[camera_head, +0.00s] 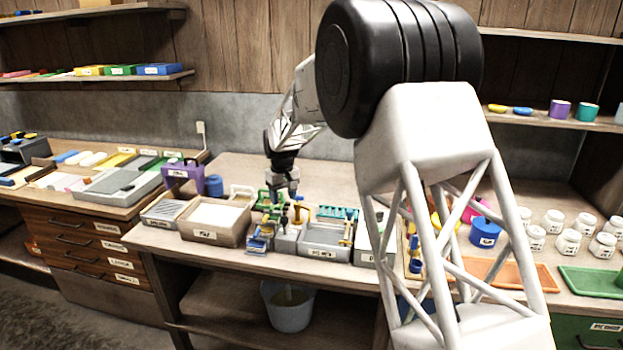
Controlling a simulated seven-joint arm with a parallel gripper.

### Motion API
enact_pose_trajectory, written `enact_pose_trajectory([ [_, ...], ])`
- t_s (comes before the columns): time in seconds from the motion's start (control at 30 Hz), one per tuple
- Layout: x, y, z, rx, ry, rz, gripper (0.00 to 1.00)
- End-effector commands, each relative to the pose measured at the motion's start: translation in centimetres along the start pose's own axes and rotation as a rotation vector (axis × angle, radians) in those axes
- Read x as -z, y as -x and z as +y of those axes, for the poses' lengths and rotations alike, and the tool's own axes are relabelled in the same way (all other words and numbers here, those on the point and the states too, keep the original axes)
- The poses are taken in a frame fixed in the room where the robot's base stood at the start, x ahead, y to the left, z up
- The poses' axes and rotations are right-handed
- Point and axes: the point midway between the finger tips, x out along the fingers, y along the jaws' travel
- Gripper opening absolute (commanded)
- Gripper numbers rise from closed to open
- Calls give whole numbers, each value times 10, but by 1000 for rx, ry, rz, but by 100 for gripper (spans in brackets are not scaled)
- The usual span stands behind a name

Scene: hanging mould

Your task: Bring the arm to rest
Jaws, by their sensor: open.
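My gripper (284,190) is at the end of my arm, pointing down over the middle bench (250,165). It is small in this view and its fingers are open. Below it and close by is a cluster of green, yellow and blue parts (265,222) around a small grey block. I cannot tell whether the fingertips touch any of these parts. My own arm links fill the right middle of the view and hide part of the bench behind them.
A tan box (215,222) and a grey tray (325,238) stand on either side of the cluster. White jars (568,241) and an orange tray (510,273) are to the right. A bucket (288,305) is under the bench. The bench's back strip is clear.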

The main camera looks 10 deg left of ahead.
Motion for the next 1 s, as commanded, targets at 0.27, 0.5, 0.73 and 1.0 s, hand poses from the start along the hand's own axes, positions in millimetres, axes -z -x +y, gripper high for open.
enact_pose_trajectory([
  [0.27,-14,12,7,-2,-17,6,56],
  [0.5,-57,42,26,-7,-67,20,56],
  [0.73,-116,76,45,-13,-132,37,56],
  [1.0,-187,110,60,-21,-208,58,56],
])
